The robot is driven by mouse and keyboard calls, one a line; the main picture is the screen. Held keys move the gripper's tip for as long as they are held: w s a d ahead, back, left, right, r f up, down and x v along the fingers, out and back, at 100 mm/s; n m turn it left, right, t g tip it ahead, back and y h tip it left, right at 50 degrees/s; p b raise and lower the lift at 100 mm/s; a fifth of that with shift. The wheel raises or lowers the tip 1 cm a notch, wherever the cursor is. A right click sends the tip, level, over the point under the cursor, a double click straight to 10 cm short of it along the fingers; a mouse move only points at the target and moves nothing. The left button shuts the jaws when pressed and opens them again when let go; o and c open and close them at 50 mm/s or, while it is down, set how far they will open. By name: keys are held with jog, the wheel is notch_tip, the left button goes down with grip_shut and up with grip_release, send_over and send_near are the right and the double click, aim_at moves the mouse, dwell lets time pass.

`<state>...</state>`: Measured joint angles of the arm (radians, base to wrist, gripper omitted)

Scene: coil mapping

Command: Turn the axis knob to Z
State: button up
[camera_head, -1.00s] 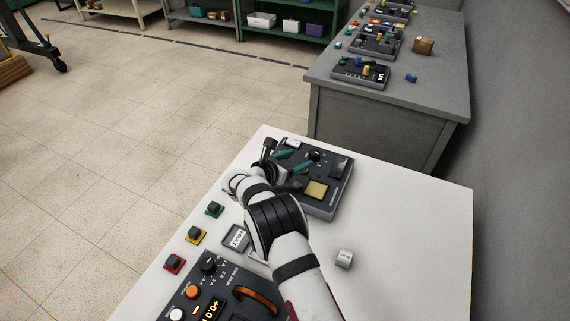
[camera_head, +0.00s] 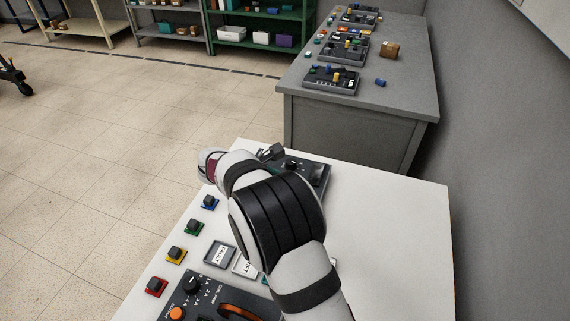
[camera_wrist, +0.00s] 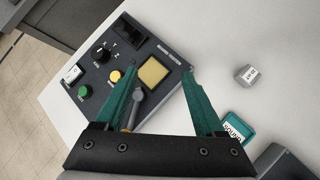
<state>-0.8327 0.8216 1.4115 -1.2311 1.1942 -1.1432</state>
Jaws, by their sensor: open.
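In the wrist view, the axis knob (camera_wrist: 101,53) is a round black knob on a dark control box (camera_wrist: 148,40). Small white letters stand around it; I cannot read where its pointer is set. My gripper (camera_wrist: 160,68) has two green fingers spread wide, with nothing between them but the view of the box. The knob is left of and beyond the left fingertip, apart from it.
Around the knob are a white rocker switch (camera_wrist: 72,74), a green button (camera_wrist: 84,91), a yellow button (camera_wrist: 115,76), a yellow screen (camera_wrist: 153,71) and a grey lever (camera_wrist: 138,95).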

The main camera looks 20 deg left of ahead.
jog(key=s+f+m+g+y, duration=0.6)
jog(key=s+m+g, duration=0.4)
jog(key=m, duration=0.7)
jog(key=w+a+r+m+t+y, duration=0.25)
jog(key=r+m+y, duration=0.3)
jog(key=m, duration=0.65)
jog(key=w+d+r+m+t+y, duration=0.1)
jog(key=w+d+r+m+t, duration=0.35)
jog(key=w+m, duration=0.5)
jog(key=w+d+r+m+t+y, duration=0.2)
jog(key=w+d+r+m+t, duration=0.3)
jog(key=m, duration=0.8)
send_near(291, 161)
jog(key=x, duration=1)
